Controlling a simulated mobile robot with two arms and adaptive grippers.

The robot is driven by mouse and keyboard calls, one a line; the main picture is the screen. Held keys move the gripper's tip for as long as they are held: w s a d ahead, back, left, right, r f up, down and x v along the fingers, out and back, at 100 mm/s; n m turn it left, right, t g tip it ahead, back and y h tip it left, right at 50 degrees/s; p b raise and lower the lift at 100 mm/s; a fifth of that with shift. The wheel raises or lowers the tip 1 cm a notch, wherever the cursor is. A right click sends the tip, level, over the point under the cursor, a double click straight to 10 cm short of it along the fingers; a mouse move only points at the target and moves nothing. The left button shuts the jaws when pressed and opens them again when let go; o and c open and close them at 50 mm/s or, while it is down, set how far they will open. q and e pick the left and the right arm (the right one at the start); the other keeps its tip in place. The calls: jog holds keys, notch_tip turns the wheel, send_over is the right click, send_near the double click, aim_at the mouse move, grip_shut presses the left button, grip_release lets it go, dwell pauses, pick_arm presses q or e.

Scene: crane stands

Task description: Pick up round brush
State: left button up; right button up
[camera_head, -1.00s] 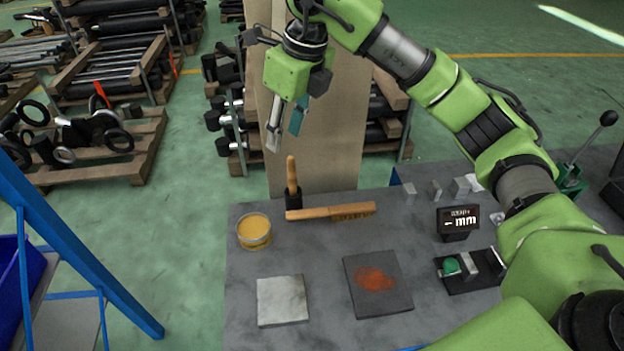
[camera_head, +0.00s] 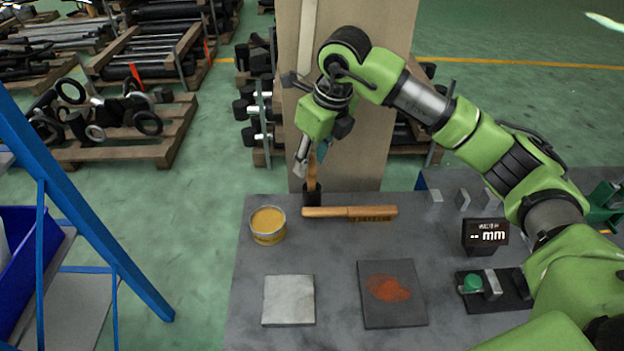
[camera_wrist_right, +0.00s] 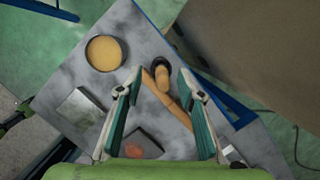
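The round brush (camera_head: 312,184) stands upright near the table's back edge, with a wooden handle on top and a dark lower part. In the right wrist view the round brush (camera_wrist_right: 162,77) is seen from above, its handle end between the fingertip lines. My right gripper (camera_head: 309,163) is open, with its teal-padded fingers pointing down around or just above the handle. The right wrist view shows the two fingers (camera_wrist_right: 160,74) spread apart. I cannot tell whether either finger touches the handle. My left gripper is out of view.
A flat wooden-handled brush (camera_head: 350,212) lies just in front of the round brush. A tin of yellow paste (camera_head: 268,225) stands to its left. A pale plate (camera_head: 289,300), a dark plate with a red smear (camera_head: 392,293) and a black display (camera_head: 485,236) are on the grey table.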

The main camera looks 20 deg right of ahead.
aim_at(308, 171)
jog(key=p+x, duration=0.2)
jog(key=x, duration=0.3)
jog(key=shift+w+d, duration=0.1)
jog(key=shift+d, duration=0.05)
jog(key=shift+w+f, duration=0.1)
jog(key=shift+f, duration=0.1)
grip_shut()
